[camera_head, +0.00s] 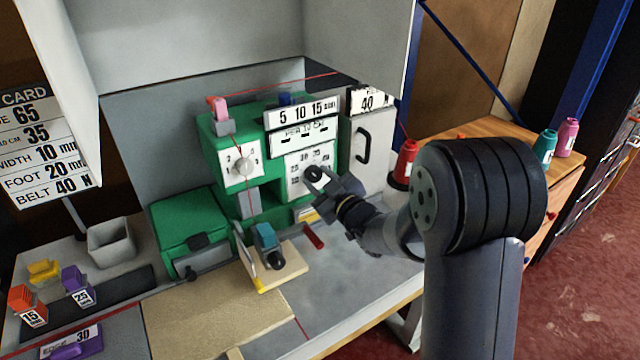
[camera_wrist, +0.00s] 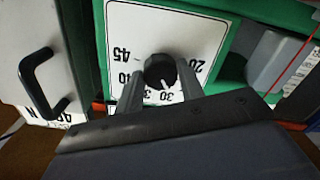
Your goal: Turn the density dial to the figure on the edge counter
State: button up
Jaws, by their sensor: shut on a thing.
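The density dial (camera_wrist: 160,70) is a round black knob on a white numbered plate (camera_wrist: 150,28) on the green machine. In the wrist view its white mark points at or close to 30; 45, 40 and 20 are also readable. My gripper (camera_wrist: 160,78) is shut on the knob, one finger on each side.
A second dial (camera_head: 241,168) with a pale knob is to the left. A grey handled cabinet (camera_head: 372,150) marked 40 stands close on the right, with a red spool (camera_head: 405,160) beside it. A wall card (camera_head: 40,145) lists 65, 35, 10, 20 and 40.

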jog(key=shift+m, duration=1.5)
jog(key=o, duration=1)
jog(key=shift+s, duration=0.1)
jog(key=b+v, duration=0.1)
jog(key=v, duration=0.9)
jog(key=shift+s+d, duration=0.25)
